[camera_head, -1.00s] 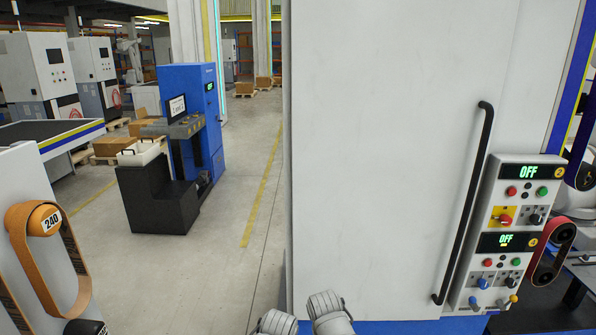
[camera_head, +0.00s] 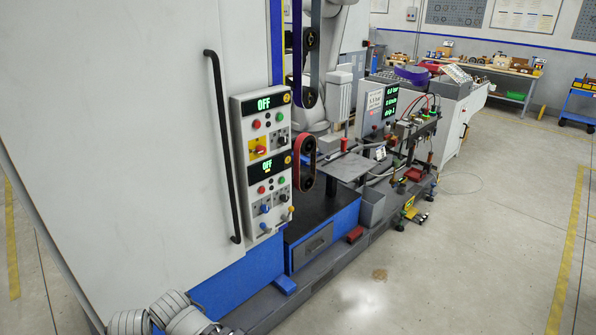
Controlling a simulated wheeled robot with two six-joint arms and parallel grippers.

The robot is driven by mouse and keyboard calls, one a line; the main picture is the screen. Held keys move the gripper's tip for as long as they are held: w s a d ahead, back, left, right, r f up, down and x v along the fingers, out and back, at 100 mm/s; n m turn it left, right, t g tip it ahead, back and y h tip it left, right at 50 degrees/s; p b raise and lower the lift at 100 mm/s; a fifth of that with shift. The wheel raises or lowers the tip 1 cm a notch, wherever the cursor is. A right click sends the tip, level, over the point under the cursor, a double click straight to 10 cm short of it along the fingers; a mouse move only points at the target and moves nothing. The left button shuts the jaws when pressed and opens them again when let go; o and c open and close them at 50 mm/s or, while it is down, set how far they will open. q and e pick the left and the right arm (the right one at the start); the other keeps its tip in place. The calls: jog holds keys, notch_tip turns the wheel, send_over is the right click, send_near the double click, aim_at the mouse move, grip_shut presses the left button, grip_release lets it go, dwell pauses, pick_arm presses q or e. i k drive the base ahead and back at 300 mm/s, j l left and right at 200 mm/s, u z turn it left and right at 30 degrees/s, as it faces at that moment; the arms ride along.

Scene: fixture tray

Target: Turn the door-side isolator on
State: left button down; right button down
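A control box (camera_head: 263,170) is mounted beside the door (camera_head: 130,130) and its long black handle (camera_head: 222,145). The box has an upper and a lower panel, and both displays read OFF in green. On the upper panel, a red rotary isolator knob (camera_head: 259,149) sits on a yellow plate on the door side. To its right is a dark knob (camera_head: 282,141) on a grey plate. A red button (camera_head: 255,124) and a green button (camera_head: 279,116) sit above them. The knob's exact angle is too small to tell. Neither of my grippers is in view; only grey links of mine show at the bottom left.
The lower panel has blue knobs (camera_head: 265,209) and a yellow one. Right of the box are a red-black belt unit (camera_head: 304,163), a flat grey table (camera_head: 343,166) and a blue drawer base (camera_head: 318,240). Open floor (camera_head: 480,260) lies at the right.

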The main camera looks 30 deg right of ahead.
aim_at(261, 150)
jog(key=z, duration=0.95)
